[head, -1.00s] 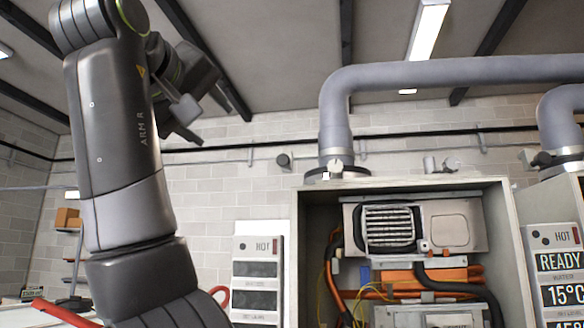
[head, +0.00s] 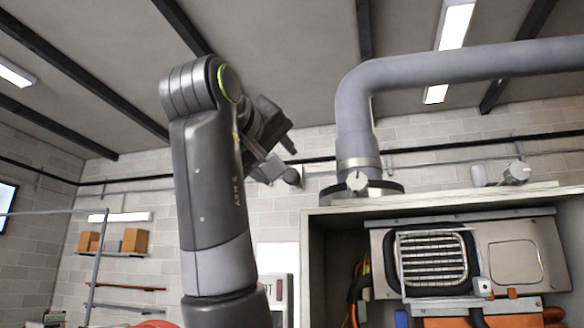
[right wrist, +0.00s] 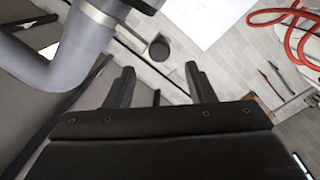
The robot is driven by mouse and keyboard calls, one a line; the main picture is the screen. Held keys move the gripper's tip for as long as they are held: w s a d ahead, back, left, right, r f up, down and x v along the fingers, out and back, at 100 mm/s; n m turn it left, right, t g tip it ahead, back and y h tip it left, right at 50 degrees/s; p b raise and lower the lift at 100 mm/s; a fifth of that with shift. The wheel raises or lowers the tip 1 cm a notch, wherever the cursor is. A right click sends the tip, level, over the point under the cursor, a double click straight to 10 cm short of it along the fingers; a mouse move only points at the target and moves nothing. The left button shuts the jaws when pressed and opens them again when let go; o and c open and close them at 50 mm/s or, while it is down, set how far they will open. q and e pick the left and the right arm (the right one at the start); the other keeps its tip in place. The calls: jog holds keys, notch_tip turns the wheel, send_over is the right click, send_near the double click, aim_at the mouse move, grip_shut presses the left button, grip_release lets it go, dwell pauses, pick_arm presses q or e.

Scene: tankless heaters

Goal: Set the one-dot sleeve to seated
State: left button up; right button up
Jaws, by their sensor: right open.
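A grey vent pipe (head: 357,115) comes down to the top of an open heater cabinet (head: 430,203). A light metal collar (head: 358,163) with a small round knob (head: 356,181) is around its foot, above a dark flange (head: 385,188). I cannot make out any dots, so I cannot tell which sleeve has one dot. My right gripper (head: 279,153) is raised to the left of the pipe, apart from it. In the right wrist view, the right gripper (right wrist: 160,82) is open and empty, with the pipe (right wrist: 62,60) at upper left. My left gripper is not in view.
The cabinet interior shows a grille (head: 433,260) and orange hoses. A small round-headed fitting (head: 516,172) sits above the cabinet's right side. A shelf with cardboard boxes (head: 134,240) is at far left. Red hose (right wrist: 305,45) shows in the right wrist view.

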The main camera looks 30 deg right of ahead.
aim_at(290, 174)
jog(key=p+x, duration=0.2)
jog(key=x, duration=0.4)
jog(key=shift+r, duration=0.2)
jog(key=shift+w+d+p, duration=0.3)
jog(key=shift+d+p, duration=0.05)
jog(key=shift+p, duration=0.15)
jog(key=shift+w+d+p, duration=0.3)
jog(key=shift+w+d, duration=0.15)
jog(key=shift+d, duration=0.1)
jog(key=shift+w+d+f, duration=0.2)
jog(key=shift+d, duration=0.1)
jog(key=shift+s+a, duration=0.1)
jog(key=c, duration=0.4)
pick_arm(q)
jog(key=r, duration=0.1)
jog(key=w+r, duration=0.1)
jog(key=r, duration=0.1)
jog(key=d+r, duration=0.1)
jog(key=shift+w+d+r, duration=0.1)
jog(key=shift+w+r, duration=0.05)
pick_arm(e)
grip_shut()
